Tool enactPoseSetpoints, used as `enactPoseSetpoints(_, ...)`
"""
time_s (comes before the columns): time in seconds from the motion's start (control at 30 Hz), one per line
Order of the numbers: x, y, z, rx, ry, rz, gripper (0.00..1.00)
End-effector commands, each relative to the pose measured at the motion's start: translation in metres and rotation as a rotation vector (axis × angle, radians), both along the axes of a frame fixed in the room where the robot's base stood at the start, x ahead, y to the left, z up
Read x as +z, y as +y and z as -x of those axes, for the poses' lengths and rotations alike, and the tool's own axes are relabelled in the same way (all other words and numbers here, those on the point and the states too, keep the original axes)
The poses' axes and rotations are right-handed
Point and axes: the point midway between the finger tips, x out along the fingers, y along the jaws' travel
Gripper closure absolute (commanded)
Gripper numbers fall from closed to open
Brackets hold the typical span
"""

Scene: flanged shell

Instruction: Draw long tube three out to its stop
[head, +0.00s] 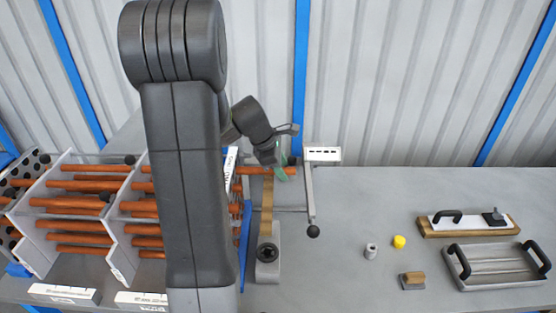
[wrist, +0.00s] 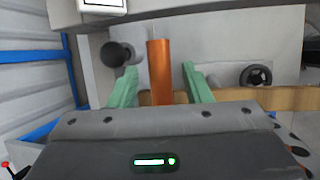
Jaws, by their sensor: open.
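A copper-coloured long tube (wrist: 159,72) sticks out between the green fingers of my gripper (wrist: 160,84) in the wrist view. The fingers stand apart on either side of it, with a gap on each side. In the head view the tube (head: 256,171) reaches right from the shell to my gripper (head: 282,173). More tubes (head: 80,204) lie in rows through the pale plates of the shell (head: 40,240). My arm hides the shell's right part. A white-headed bracket (head: 322,154) stands just right of the gripper; I cannot tell whether it is the stop.
A wooden strip (head: 267,208) and a grey block with a black knob (head: 267,253) stand below the gripper. A rod ends in a black ball (head: 313,231). A grey cylinder (head: 371,250), yellow cap (head: 399,241), handled tray (head: 495,268) and board (head: 440,230) lie right. The bench's back right is clear.

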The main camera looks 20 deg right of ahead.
Motion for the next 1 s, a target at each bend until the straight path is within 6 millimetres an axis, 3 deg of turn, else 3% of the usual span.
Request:
enactPoseSetpoints(0.17, 0.020, 0.009, -0.001, 0.000, -0.005, 0.001, 0.56)
enactPoseSetpoints(0.6, 0.105, 0.048, -0.001, 0.001, -0.005, 0.001, 0.56)
enactPoseSetpoints(0.8, 0.122, 0.056, -0.001, -0.001, -0.001, 0.000, 0.56)
enactPoseSetpoints(1.0, 0.124, 0.057, 0.000, -0.001, -0.001, 0.000, 0.56)
